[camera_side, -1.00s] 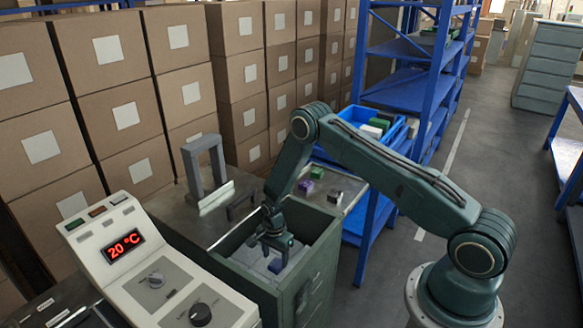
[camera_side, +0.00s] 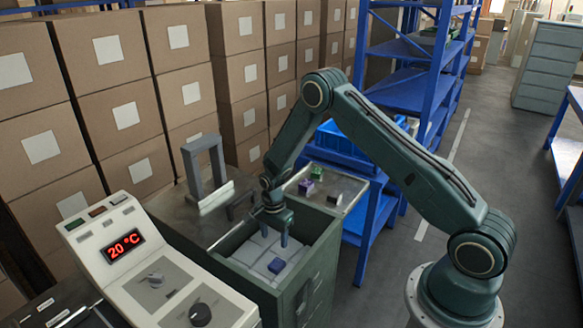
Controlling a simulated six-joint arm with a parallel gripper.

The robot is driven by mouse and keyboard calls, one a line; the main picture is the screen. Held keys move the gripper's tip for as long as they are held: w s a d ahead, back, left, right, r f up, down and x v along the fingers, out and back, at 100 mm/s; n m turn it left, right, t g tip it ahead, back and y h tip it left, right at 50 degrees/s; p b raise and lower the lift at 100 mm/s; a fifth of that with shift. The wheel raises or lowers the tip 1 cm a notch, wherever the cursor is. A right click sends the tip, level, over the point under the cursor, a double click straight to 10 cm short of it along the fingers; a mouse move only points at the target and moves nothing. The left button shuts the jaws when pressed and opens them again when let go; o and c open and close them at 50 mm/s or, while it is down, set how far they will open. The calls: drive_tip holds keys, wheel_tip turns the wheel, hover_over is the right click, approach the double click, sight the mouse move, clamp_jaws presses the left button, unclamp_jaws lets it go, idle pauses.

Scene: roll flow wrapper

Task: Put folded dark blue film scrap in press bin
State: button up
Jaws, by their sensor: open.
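The folded dark blue film scrap (camera_side: 277,265) is a small block lying in the open press bin (camera_side: 318,258), on top of pale grey-white pieces that cover the bin's floor. My gripper (camera_side: 274,234) points down over the bin, above the scrap and apart from it. Its two fingers are spread with nothing between them. The arm link above it hides part of the bin's back edge.
On the metal table behind the bin are a purple block (camera_side: 306,187), a green block (camera_side: 317,173) and a small dark reddish block (camera_side: 334,198). A grey arch frame (camera_side: 204,165) stands left. A control panel (camera_side: 150,270) reading 20 °C borders the bin's left.

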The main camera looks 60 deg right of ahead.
idle(0.4)
drive_tip(key=s+a+r+n+t, duration=0.1)
drive_tip(key=s+a+r+n, duration=0.15)
drive_tip(key=r, duration=0.75)
drive_tip(key=s+a+r+n+t, duration=0.1)
drive_tip(key=s+r+n, duration=0.15)
drive_tip(key=r, duration=0.65)
drive_tip(key=s+a+r+n+t, duration=0.1)
drive_tip(key=s+r+n, duration=0.15)
drive_tip(key=r, duration=0.75)
drive_tip(key=s+a+r+n+t, duration=0.1)
drive_tip(key=s+r+n, duration=0.4)
drive_tip(key=s, duration=0.6)
drive_tip(key=s+a+r+n+t, duration=0.1)
drive_tip(key=s+a+r+n, duration=0.2)
drive_tip(key=s, duration=0.8)
wheel_tip(320, 180, up, 2)
drive_tip(key=shift+s+r+n+t, duration=0.1)
drive_tip(key=shift+s+n+t, duration=0.25)
drive_tip(key=shift+n, duration=0.9)
